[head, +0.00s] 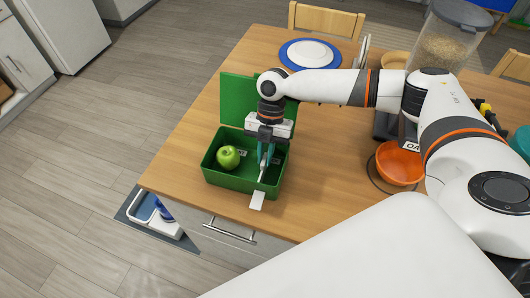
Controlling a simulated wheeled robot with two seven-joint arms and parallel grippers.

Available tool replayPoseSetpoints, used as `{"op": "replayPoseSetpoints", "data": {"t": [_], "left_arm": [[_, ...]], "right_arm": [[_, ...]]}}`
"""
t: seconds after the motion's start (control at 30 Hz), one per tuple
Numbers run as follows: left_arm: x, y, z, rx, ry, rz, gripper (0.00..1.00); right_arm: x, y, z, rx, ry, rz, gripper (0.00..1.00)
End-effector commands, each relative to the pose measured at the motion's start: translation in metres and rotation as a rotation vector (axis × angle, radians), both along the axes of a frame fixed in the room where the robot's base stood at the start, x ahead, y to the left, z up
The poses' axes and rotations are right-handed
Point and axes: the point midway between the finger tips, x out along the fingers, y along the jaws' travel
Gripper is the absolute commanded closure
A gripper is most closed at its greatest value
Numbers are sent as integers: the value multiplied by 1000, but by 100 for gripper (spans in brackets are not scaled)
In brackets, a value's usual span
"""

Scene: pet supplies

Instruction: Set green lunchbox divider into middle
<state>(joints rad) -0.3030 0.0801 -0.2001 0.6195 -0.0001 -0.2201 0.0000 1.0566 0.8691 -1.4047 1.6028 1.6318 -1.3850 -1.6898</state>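The green lunchbox (225,181) stands on the wooden table with its lid (238,100) open at the back. A green apple (228,157) lies in its left part. My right gripper (265,160) points down into the right part of the box, right of the apple. A thin pale edge, possibly the divider (263,172), shows at its fingertips; the fingers look close together around it, but the grip is too small to tell. A white tag-like piece (257,200) shows at the box's front right. My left gripper is not in view.
An orange bowl (398,164) stands right of the box on the table (325,190). A blue-rimmed plate (310,53) lies at the back, and a clear food dispenser (450,40) stands back right. The table's left edge is close to the box.

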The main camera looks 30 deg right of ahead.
Motion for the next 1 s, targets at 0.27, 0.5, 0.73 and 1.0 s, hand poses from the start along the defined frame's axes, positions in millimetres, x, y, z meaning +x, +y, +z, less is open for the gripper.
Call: {"op": "replayPoseSetpoints", "data": {"t": [0.27,0.5,0.73,1.0], "left_arm": [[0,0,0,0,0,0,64],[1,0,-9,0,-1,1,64],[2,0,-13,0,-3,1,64],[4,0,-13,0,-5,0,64]], "right_arm": [[0,0,1,0,0,0,100],[20,19,-2,3,-4,2,100],[37,36,1,2,-3,0,100],[36,35,1,1,-2,-1,89]]}}
